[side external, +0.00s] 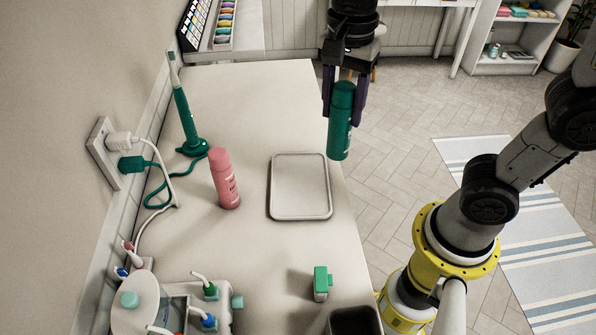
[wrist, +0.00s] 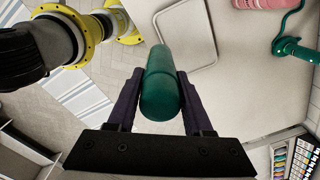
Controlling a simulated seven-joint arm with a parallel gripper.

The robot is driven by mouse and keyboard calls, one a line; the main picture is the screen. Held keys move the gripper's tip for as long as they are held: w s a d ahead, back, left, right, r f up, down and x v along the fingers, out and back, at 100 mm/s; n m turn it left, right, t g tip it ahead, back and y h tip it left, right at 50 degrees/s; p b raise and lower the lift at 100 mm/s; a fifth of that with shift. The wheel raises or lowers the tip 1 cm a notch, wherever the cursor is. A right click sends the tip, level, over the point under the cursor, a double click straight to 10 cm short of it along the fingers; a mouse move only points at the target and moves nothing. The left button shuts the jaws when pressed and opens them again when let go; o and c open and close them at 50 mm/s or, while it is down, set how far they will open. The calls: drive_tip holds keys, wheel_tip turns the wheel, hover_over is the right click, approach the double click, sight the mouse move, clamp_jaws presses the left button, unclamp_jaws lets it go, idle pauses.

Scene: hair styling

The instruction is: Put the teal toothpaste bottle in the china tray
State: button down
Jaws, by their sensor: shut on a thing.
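The teal bottle (side external: 341,125) is held upright, slightly tilted, in my gripper (side external: 343,100) near the table's right edge in the side view. My gripper is shut on its upper part; in the wrist view the bottle (wrist: 162,85) sits between the two dark fingers (wrist: 160,100). The china tray (side external: 300,215) is a pale, shallow, rounded rectangle on the table, to the left of and nearer the side camera than the bottle. It looks empty. Part of the tray also shows at the top of the wrist view (wrist: 190,67).
A pink bottle (side external: 225,180) stands left of the tray. Behind it is a green electric toothbrush (side external: 186,120) on its base with a cord. A small green box (side external: 321,283) stands in front of the tray. A white holder (side external: 135,305) is at the front left.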

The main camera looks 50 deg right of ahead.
drive_tip(key=s+d, duration=0.1)
drive_tip(key=s, duration=0.5)
drive_tip(key=w+a+f, duration=0.3)
drive_tip(key=w+f, duration=0.8)
drive_tip(key=w, duration=0.2)
drive_tip(key=shift+f, duration=0.35)
drive_tip(key=shift+f, duration=0.15)
drive_tip(key=shift+c, duration=1.5)
unclamp_jaws()
